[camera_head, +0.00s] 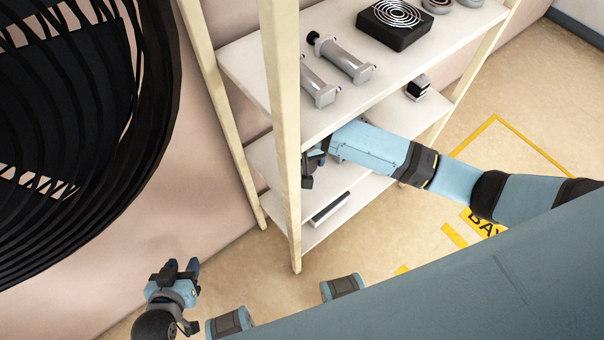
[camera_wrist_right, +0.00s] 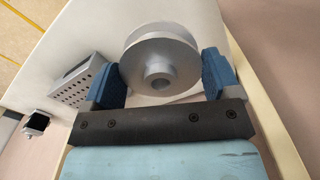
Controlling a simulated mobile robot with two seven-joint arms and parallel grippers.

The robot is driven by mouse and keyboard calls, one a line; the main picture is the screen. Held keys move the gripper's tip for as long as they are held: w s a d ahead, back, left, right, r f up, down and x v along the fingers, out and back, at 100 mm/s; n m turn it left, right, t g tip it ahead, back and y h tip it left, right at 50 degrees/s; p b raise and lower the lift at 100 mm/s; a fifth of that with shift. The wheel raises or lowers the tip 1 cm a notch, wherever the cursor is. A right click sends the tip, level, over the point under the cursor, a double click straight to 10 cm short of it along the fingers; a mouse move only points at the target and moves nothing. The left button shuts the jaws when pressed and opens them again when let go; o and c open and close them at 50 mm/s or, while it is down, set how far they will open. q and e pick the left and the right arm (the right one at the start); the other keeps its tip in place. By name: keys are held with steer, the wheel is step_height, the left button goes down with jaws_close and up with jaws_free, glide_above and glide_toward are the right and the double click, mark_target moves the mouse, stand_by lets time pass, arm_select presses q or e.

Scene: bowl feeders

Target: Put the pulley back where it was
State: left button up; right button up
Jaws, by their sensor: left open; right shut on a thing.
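The pulley (camera_wrist_right: 160,62) is a grey metal wheel with a groove and a hub with a hole. In the right wrist view it sits between the two blue finger pads of my right gripper (camera_wrist_right: 163,80), which is shut on it. A white shelf board (camera_wrist_right: 95,30) lies behind it; I cannot tell whether the pulley touches the board. In the head view my right gripper (camera_head: 311,168) reaches in between the boards of the rack, and the pulley is hidden there. My left gripper (camera_head: 181,270) is open and empty, low at the left, away from the rack.
The rack has pale posts (camera_head: 283,130). Its top board holds grey cylinders (camera_head: 345,60) and a black fan unit (camera_head: 394,22). A perforated metal box (camera_wrist_right: 78,82) stands beside the pulley. A small dark device (camera_wrist_right: 37,122) is farther off. A flat box (camera_head: 330,208) lies on the bottom board.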

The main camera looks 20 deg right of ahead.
step_height(320, 180, down, 4)
steer(key=shift+r, duration=0.25)
step_height(320, 180, down, 3)
steer(key=shift+w+f+b, duration=0.1)
steer(key=shift+f+b, duration=0.05)
steer(key=shift+b, duration=0.45)
steer(key=shift+f, duration=0.15)
